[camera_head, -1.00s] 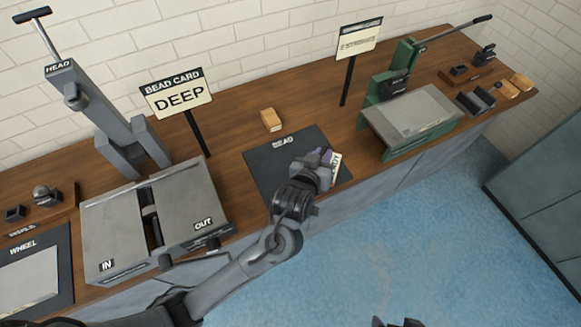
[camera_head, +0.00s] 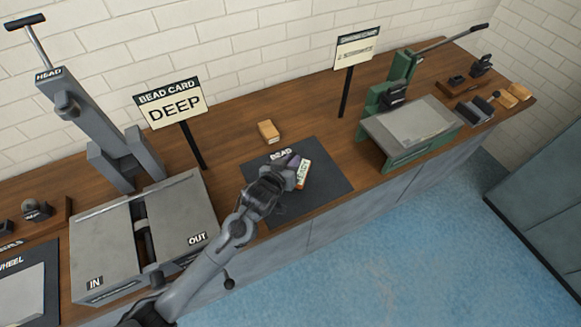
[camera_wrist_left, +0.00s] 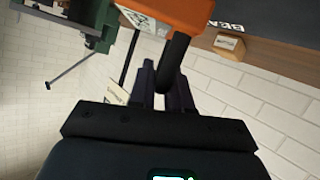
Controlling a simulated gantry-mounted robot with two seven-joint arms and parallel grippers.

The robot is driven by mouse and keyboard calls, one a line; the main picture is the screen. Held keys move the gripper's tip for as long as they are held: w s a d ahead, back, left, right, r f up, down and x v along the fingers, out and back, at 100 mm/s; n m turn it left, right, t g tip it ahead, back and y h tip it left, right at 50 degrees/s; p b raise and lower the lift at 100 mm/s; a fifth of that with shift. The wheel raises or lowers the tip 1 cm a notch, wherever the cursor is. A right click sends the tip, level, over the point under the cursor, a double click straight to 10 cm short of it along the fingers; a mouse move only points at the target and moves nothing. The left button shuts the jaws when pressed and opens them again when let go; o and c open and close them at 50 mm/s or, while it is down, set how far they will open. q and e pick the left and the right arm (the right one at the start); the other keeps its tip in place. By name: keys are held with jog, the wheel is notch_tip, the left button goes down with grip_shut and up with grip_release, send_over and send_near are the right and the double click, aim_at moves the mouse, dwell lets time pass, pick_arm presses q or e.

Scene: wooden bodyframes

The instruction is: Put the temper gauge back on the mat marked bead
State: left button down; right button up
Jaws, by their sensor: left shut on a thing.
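The temper gauge (camera_head: 304,174) has a white lettered face and an orange body, which shows at the top of the left wrist view (camera_wrist_left: 185,12). My left gripper (camera_head: 289,170) is shut on it; in the left wrist view the fingers (camera_wrist_left: 165,90) close around its dark round stem (camera_wrist_left: 172,65). The dark mat marked bead (camera_head: 325,190) lies on the bench, with the gauge and gripper over it near its lettering. I cannot tell whether the gauge touches the mat. My right gripper is not in view.
A small wooden block (camera_head: 268,131) sits behind the mat. A grey in/out machine (camera_head: 185,215) stands left and a green-framed lever press (camera_head: 410,120) right. Sign posts, including the DEEP card (camera_head: 172,106), rise behind. The mat's right part is clear.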

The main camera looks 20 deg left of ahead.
pick_arm(q)
notch_tip(320, 180, down, 2)
jog(key=shift+f, duration=0.15)
jog(key=shift+f, duration=0.2)
jog(key=c, duration=1.1)
grip_release()
